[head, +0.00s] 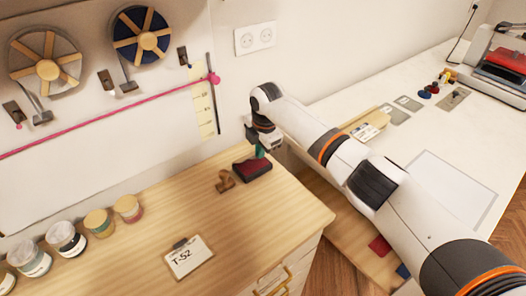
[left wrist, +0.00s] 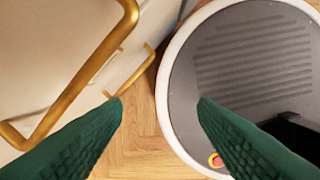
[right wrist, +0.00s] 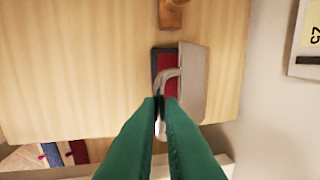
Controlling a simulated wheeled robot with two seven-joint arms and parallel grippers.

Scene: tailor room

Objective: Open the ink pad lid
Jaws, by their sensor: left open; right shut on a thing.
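The ink pad (head: 254,169) lies on the wooden cabinet top near its back edge, dark-cased with a red pad. In the right wrist view, the red pad (right wrist: 169,88) is partly exposed. The grey lid (right wrist: 194,84) stands raised and tilted along its right side. My right gripper (head: 261,151) is over the ink pad. Its green fingers (right wrist: 163,100) are closed together at a curved light grey piece (right wrist: 168,76), which seems to belong to the lid; the exact contact is hidden. My left gripper (left wrist: 160,99) is open and empty, away from the ink pad.
A brown wooden stamp (head: 226,181) lies just left of the ink pad. Several jars (head: 98,222) stand along the cabinet's left side, and a T-52 card (head: 188,257) lies in front. Gold drawer handles (left wrist: 75,80) are near my left gripper. The middle of the top is clear.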

